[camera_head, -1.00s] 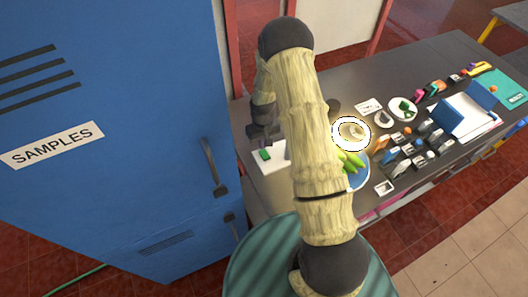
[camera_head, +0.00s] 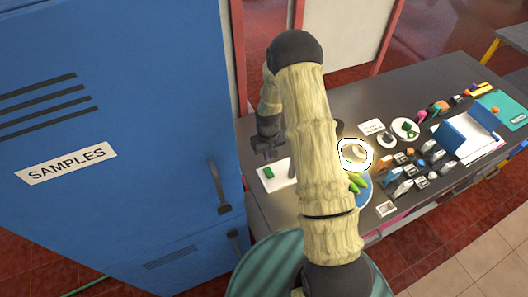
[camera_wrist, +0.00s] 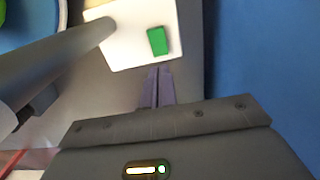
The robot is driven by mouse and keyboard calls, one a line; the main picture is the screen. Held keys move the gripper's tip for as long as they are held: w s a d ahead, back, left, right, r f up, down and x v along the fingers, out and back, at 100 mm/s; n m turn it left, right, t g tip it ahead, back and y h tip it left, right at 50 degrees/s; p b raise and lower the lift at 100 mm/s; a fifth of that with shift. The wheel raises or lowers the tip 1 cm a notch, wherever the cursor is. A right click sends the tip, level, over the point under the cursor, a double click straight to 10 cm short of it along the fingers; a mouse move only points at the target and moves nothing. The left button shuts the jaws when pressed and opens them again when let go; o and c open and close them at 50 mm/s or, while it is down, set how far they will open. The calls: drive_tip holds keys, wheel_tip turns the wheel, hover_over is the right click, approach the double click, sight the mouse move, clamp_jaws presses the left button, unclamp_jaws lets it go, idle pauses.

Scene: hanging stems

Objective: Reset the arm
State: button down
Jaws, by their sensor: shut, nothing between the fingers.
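My gripper (camera_wrist: 158,72) is shut with nothing between its fingers, which show at the bottom middle of the wrist view. In the head view, my gripper (camera_head: 268,156) hangs from my bent arm, just above the left end of the dark table (camera_head: 350,105). Just beyond the fingertips in the wrist view is a white board (camera_wrist: 135,52) with a green block (camera_wrist: 157,40) on it. The white board (camera_head: 271,183) and green block (camera_head: 268,173) also show in the head view, near the blue cabinet. My arm hides part of the table.
A tall blue cabinet (camera_head: 130,110) labelled SAMPLES stands at the left, close to my gripper. White plates (camera_head: 356,153), a blue plate (camera_head: 362,194) with green things, and several small items crowd the table's middle and right. A blue folder-like stand (camera_head: 465,135) is further right.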

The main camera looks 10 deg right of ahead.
drive_tip(key=s+r+m+t+b, duration=0.1)
drive_tip(key=s+r+b, duration=0.1)
drive_tip(key=s+r, duration=0.3)
drive_tip(key=s+r+b, duration=0.1)
drive_tip(key=s+r, duration=0.1)
drive_tip(key=r, duration=0.6)
drive_tip(key=s+r+b, duration=0.1)
drive_tip(key=s+r, duration=0.1)
drive_tip(key=s, duration=0.4)
drive_tip(key=s+r+m+t+b, duration=0.1)
drive_tip(key=s+r, duration=0.2)
drive_tip(key=s, duration=0.3)
drive_tip(key=shift+s+r+t+b, duration=0.15)
drive_tip(key=shift+r+t+b, duration=0.15)
drive_tip(key=shift+r+b, duration=0.1)
drive_tip(key=shift+a, duration=0.1)
